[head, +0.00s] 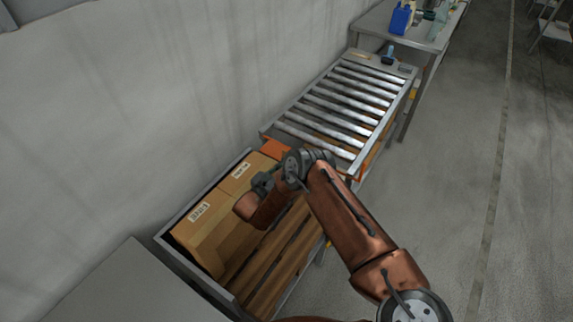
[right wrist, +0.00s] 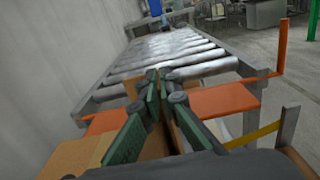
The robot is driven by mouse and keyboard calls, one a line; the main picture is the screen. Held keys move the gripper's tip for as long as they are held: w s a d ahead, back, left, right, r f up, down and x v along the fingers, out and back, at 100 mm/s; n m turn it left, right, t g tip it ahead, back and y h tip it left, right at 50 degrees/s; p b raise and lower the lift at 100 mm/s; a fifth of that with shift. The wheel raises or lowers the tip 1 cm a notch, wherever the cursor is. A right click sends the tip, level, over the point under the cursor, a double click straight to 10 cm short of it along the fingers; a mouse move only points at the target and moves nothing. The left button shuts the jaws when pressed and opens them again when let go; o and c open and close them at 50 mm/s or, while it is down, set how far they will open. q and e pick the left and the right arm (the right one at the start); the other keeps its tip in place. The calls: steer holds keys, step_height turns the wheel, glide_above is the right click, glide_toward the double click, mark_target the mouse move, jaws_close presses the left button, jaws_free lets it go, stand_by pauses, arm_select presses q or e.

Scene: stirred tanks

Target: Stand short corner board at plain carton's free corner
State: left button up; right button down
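Brown cartons stand on a slatted wooden pallet (head: 268,268) inside a grey frame. A near carton (head: 192,228) and a far carton (head: 232,182) each show a white label on top. I cannot tell which is the plain one. My right gripper (head: 262,184) is over the pallet beside the far carton, partly hidden by its own arm. In the right wrist view its green fingers (right wrist: 158,76) come close together at the tips. Brown cardboard (right wrist: 156,142) shows between and behind them. I cannot tell whether it is the short corner board or whether it is gripped. My left gripper is out of view.
A roller conveyor (head: 340,105) runs away beyond the pallet, with an orange plate (head: 275,148) at its near end. A grey wall borders the left. A far table (head: 408,28) holds a blue container (head: 401,19). The floor to the right is open.

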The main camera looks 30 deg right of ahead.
steer(key=shift+f, duration=0.5)
steer(key=c, duration=2.2)
jaws_free()
steer(key=shift+o, duration=0.2)
steer(key=p+v, duration=0.2)
steer(key=v, duration=1)
steer(key=shift+r+p, duration=0.1)
steer(key=shift+p, duration=0.2)
